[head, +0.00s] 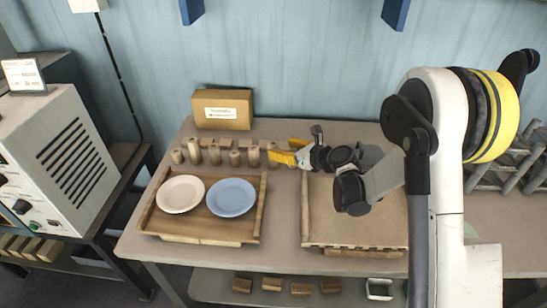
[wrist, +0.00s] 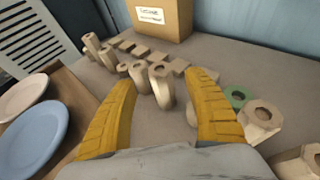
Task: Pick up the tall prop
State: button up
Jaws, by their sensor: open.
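Several wooden props stand in a row behind the tray, among them a prop (head: 195,151) that looks fairly tall in the head view. In the wrist view, an upright prop with a hole in its top (wrist: 162,84) stands between my fingers, a little beyond them. Another prop (wrist: 140,78) stands close to its left. My gripper (head: 284,150) is open and empty, with yellow fingers at the right end of the row. The fingers also show in the wrist view (wrist: 160,79). I cannot tell for certain which prop is the tallest.
A wooden tray (head: 256,226) holds a pink plate (head: 180,194) and a blue plate (head: 231,197). A cardboard box (head: 222,110) stands behind the props. Flat blocks (wrist: 158,59) lie behind them.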

aim_at(274, 144)
jog(key=b+x, duration=0.2)
jog(key=x, duration=0.3)
jog(key=shift+w+r, duration=0.15)
jog(key=shift+r, duration=0.15)
grip_shut()
